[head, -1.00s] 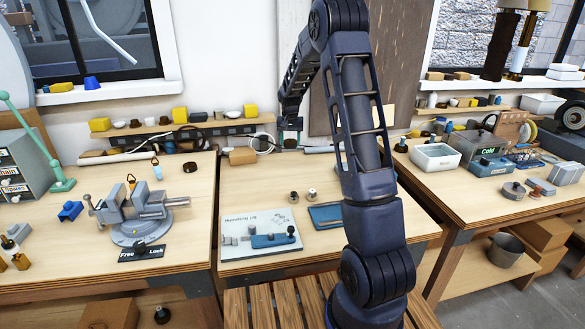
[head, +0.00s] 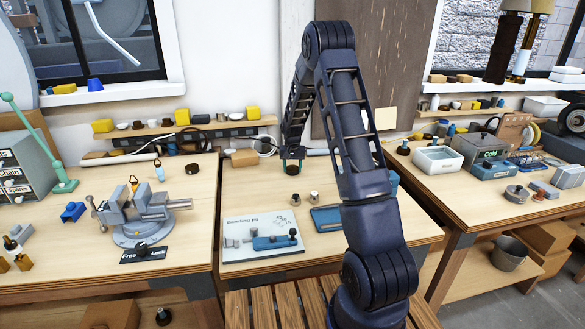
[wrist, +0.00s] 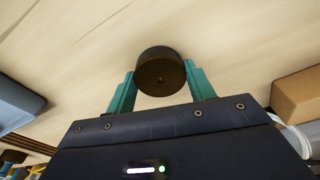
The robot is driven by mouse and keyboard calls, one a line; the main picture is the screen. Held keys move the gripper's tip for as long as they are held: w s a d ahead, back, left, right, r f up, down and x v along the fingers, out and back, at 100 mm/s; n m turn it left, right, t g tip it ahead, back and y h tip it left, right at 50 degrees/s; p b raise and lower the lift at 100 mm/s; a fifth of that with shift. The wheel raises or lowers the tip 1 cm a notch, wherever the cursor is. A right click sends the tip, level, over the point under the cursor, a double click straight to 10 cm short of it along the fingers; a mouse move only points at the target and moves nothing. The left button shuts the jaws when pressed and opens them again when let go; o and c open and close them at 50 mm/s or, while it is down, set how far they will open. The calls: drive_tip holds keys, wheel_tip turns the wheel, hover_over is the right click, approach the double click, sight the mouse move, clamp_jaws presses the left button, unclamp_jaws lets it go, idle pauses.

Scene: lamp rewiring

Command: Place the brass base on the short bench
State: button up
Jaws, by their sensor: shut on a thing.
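My gripper (head: 292,160) has its teal fingers shut on a dark brown round piece, which I take as the brass base (head: 292,169). I cannot tell whether the base touches the wood. The pale bench top fills much of the wrist view behind it.
A printed board with a blue fixture (head: 272,242) and a blue tray (head: 327,218) lie nearer the front. A cardboard-coloured block (head: 245,158) sits to the left. Bare wood lies around the base.

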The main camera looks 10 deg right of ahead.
sight(292, 170)
idle(0.3)
drive_tip(key=o, duration=1.2)
wheel_tip(292, 170, up, 12)
drive_tip(key=s, duration=0.1)
drive_tip(key=s+d+r, duration=0.2)
drive_tip(key=s+r, duration=0.8)
drive_tip(key=r, duration=0.1)
drive_tip(key=s+d+r+n+t, duration=0.1)
drive_tip(key=s+r, duration=0.4)
drive_tip(key=s, duration=0.7)
drive_tip(key=s+d+r+n+t, duration=0.1)
drive_tip(key=s+r, duration=0.4)
drive_tip(key=s, duration=0.8)
drive_tip(key=shift+n+t, duration=0.4)
drive_tip(key=shift+t, duration=0.2)
drive_tip(key=s, duration=0.4)
drive_tip(key=s+f, duration=0.1)
drive_tip(key=s, duration=0.3)
drive_tip(key=s+f, duration=0.1)
drive_tip(key=s, duration=0.3)
drive_tip(key=shift+d+f, duration=0.1)
drive_tip(key=shift+d, duration=0.2)
